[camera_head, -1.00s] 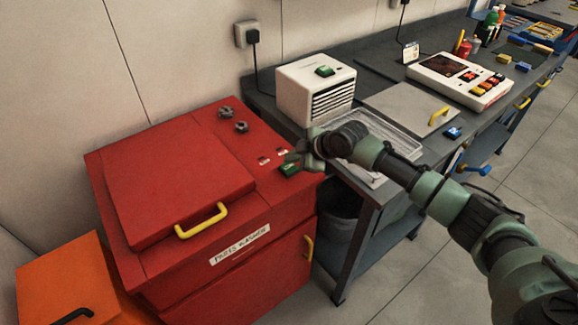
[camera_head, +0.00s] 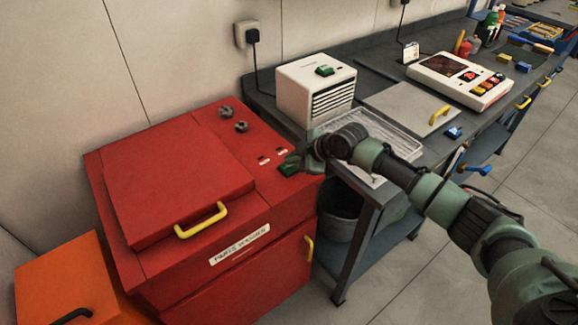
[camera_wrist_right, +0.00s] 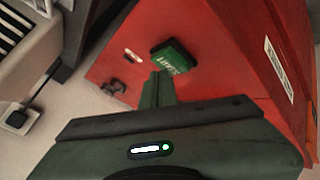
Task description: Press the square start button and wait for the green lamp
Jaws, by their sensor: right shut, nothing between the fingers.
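The red parts washer (camera_head: 190,130) stands against the wall with its lid down. Its square green start button (camera_head: 288,169) is on the front right of the top; in the wrist view the button (camera_wrist_right: 175,55) shows white lettering. My right gripper (camera_head: 296,161) is shut and empty, its tips right at the button. In the wrist view the fingertips (camera_wrist_right: 155,76) overlap the button's near edge; I cannot tell whether they touch it. Two small indicators (camera_head: 264,161) sit behind the button, with red and white marks; no green light shows on them. My left gripper is out of view.
Two dark knobs (camera_head: 226,112) stand at the back of the washer top. A dark workbench (camera_head: 374,82) to the right carries a white vented box (camera_head: 300,92) with a green switch, a wire tray and a white control panel (camera_head: 455,85). An orange box (camera_head: 70,280) stands front left.

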